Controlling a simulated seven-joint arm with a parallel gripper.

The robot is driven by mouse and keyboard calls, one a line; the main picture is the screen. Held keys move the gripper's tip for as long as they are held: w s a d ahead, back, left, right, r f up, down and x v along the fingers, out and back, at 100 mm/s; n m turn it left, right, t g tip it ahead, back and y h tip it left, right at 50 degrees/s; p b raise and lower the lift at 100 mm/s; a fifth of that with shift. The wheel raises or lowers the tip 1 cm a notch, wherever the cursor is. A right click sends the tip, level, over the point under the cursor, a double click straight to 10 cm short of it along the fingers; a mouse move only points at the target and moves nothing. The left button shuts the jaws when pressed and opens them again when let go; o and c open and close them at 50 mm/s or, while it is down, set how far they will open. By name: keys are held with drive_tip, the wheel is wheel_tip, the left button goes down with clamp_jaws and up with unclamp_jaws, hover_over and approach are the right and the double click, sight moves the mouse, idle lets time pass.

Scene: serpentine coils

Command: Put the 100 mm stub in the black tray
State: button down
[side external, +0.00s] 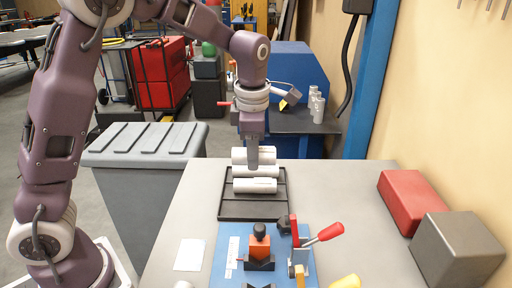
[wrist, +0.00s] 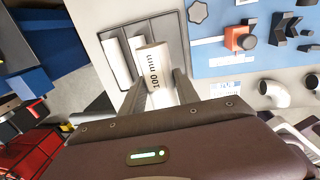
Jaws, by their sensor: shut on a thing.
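The 100 mm stub (wrist: 152,68) is a white cylinder with "100 mm" printed on it, between my fingers in the wrist view. My gripper (wrist: 158,92) is shut on it. In the side view my gripper (side external: 253,166) points down over the black tray (side external: 250,208), and the stub (side external: 241,156) appears raised above the tray's back part. The front finger hides the middle of the stub. Two other white cylinders lie in the tray, a middle one (side external: 263,171) and a front one (side external: 255,186). The tray's bare floor also shows in the wrist view (wrist: 174,38).
A blue board (side external: 228,262) with an orange-and-black block (side external: 260,246) and a red-handled clamp (side external: 320,236) lies in front of the tray. A red box (side external: 414,201) and a dark grey box (side external: 457,250) stand at right. A grey bin (side external: 145,165) stands left of the table.

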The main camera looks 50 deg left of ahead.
hover_over(254, 209)
wheel_tip(254, 209, down, 10)
drive_tip(key=shift+s+d+f, duration=0.15)
drive_tip(key=shift+f, duration=0.05)
drive_tip(key=shift+f, duration=0.25)
idle(0.6)
drive_tip(key=shift+f, duration=1.15)
drive_tip(key=shift+f, duration=0.1)
drive_tip(key=shift+f, duration=0.6)
drive_tip(key=c, duration=0.8)
unclamp_jaws()
drive_tip(key=shift+s, duration=0.1)
